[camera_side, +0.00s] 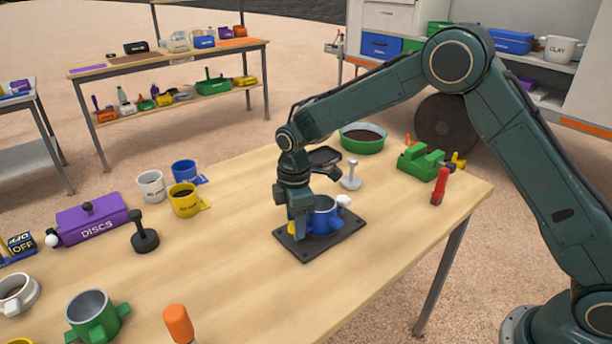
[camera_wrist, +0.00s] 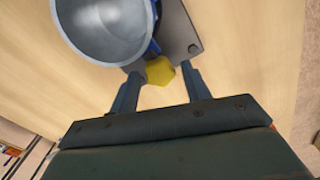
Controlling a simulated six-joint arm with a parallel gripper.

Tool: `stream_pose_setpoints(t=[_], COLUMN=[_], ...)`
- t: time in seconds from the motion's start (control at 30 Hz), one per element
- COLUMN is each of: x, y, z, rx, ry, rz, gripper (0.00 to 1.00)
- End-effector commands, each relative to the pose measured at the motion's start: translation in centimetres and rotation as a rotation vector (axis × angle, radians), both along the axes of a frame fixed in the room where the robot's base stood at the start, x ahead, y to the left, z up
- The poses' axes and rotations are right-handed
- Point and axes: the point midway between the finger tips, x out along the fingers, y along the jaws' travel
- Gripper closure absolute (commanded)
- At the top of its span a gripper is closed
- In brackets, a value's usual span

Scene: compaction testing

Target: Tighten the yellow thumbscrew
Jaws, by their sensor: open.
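The yellow thumbscrew (camera_wrist: 159,71) sits at the side of the blue mould in the wrist view, between my two fingertips. In the side view only a bit of yellow shows beside my fingers. The blue mould (camera_side: 326,217) stands upright on a dark base plate (camera_side: 331,240); its grey hollow inside (camera_wrist: 103,28) shows in the wrist view. My gripper (camera_wrist: 161,80) is open, one finger on each side of the thumbscrew; I cannot tell whether either touches it. In the side view my gripper (camera_side: 300,228) points down at the mould's left side.
A white knob (camera_side: 343,200) is on the mould's far right side. Behind stand a metal tamper (camera_side: 351,178), a green pan (camera_side: 362,140) and a green vice (camera_side: 420,163). A black tamper (camera_side: 143,235) and a purple discs box (camera_side: 92,219) are left.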

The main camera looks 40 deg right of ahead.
Motion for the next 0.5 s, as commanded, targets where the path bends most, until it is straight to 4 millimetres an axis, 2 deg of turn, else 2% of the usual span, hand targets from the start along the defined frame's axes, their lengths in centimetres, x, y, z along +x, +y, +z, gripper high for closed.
stream_pose_setpoints(t=[0.5], x=[0.1], y=[0.0], z=[4.1], rx=[0.001], ry=[-0.003], rz=[0.001], gripper=[0.53])
